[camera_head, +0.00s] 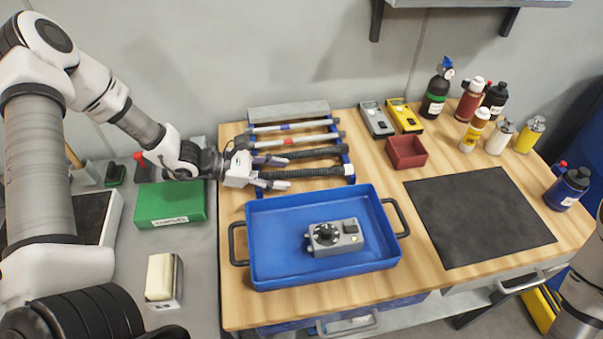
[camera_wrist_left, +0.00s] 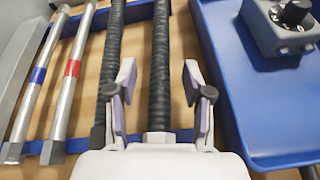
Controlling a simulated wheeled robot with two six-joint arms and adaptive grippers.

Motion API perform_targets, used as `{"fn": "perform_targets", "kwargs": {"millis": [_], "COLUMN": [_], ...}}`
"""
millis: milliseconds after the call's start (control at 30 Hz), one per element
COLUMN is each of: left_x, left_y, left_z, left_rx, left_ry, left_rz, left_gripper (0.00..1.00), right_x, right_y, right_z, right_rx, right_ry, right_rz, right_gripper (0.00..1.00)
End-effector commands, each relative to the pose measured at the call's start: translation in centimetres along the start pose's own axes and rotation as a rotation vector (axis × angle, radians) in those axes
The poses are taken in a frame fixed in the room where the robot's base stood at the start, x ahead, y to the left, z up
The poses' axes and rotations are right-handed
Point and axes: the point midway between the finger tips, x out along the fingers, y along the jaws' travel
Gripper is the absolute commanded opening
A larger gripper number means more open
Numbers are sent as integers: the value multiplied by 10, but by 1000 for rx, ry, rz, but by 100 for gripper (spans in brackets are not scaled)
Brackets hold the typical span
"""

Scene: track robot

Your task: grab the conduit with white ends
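A black ribbed conduit with a pale, whitish end (camera_head: 315,172) lies on a blue rack at the back left of the bench. It also shows in the left wrist view (camera_wrist_left: 160,40), its pale end close to the palm. My left gripper (camera_head: 284,173) is open, with one finger on each side of this conduit; in the left wrist view the fingers (camera_wrist_left: 159,80) stand apart from it. A second black conduit (camera_head: 315,153) with a dark end lies beside it, partly hidden by a finger. My right gripper is out of view.
Two metal rods, one with a blue band (camera_head: 290,127) and one red-banded (camera_head: 310,139), share the blue rack (camera_head: 348,160). A blue tray (camera_head: 275,262) holding a grey device (camera_head: 336,238) stands close in front. A green box (camera_head: 170,203) is left; bottles stand right.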

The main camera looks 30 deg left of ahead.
Motion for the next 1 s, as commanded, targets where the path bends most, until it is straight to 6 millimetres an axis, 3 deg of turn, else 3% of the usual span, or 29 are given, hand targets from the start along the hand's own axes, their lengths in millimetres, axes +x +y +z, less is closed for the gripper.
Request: {"fn": "perform_targets", "kwargs": {"millis": [33, 133, 567, 867, 1000], "left_x": [0, 0, -1, -13, -17], "left_y": [0, 0, 0, 7, -18], "left_z": [0, 0, 2, 32, 37], "left_rx": [0, 0, 0, 3, -5], "left_ry": [0, 0, 0, -4, -7], "left_rz": [0, 0, 0, 2, 1], "left_gripper": [33, 0, 0, 0, 0], "right_x": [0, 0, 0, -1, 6], "right_y": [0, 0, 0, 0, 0], "right_z": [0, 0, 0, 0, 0], "right_rx": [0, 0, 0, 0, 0], "right_ry": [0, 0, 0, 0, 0], "right_rz": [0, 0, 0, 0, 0], "right_gripper": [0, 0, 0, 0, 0]}}
